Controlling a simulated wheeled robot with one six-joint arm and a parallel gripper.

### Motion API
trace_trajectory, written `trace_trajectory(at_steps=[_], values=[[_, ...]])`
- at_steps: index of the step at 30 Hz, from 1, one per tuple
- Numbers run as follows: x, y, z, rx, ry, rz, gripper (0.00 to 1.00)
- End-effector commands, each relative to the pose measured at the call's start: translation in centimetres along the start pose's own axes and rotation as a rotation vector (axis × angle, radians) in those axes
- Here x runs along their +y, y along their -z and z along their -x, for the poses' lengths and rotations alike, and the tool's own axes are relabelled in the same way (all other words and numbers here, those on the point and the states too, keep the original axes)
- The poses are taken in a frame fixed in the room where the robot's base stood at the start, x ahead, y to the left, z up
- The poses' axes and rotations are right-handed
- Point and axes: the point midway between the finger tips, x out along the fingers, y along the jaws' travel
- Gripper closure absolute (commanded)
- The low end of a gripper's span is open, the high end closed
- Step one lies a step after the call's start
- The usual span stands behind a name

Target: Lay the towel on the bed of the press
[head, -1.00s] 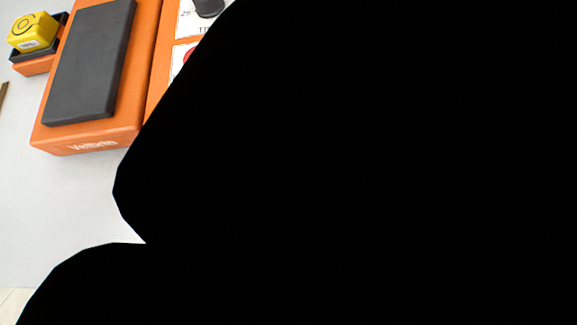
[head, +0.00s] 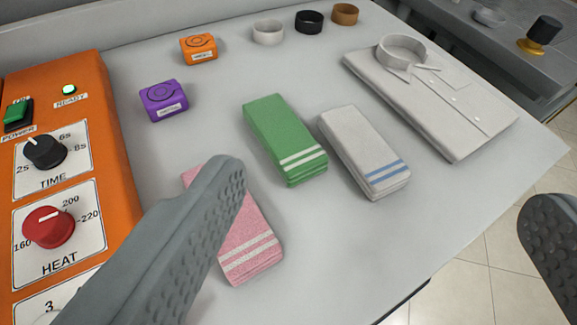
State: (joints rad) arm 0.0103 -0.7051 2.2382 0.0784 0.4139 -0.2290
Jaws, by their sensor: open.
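Three folded towels lie on the light grey counter (head: 330,250): a pink one with white stripes (head: 258,236), a green one with white stripes (head: 283,135), and a white one with blue stripes (head: 358,145). My gripper (head: 383,188) is open and empty, with its fingers wide apart. Its left finger crosses in front of the pink towel and hides part of it. Its right finger is at the right edge, over the floor side. The orange press (head: 95,100) shows at the left by its control panel. Its bed is out of view.
The panel has a green power switch (head: 18,114), a time knob (head: 45,151) and a red heat knob (head: 48,227). Purple (head: 163,102) and orange (head: 198,47) boxes, several rolled bands (head: 268,32) and a folded shirt (head: 430,95) stand on the counter.

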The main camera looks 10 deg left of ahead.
Motion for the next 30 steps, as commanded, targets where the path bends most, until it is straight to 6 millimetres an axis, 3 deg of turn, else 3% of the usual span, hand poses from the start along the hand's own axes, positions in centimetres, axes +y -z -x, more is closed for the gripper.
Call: trace_trajectory(at_steps=[9, 30], values=[[-0.4, 1.0, -5.6, -0.235, 0.099, 0.118, 0.13], [-2.1, 1.8, -16.3, -0.646, 0.487, 0.363, 0.13]])
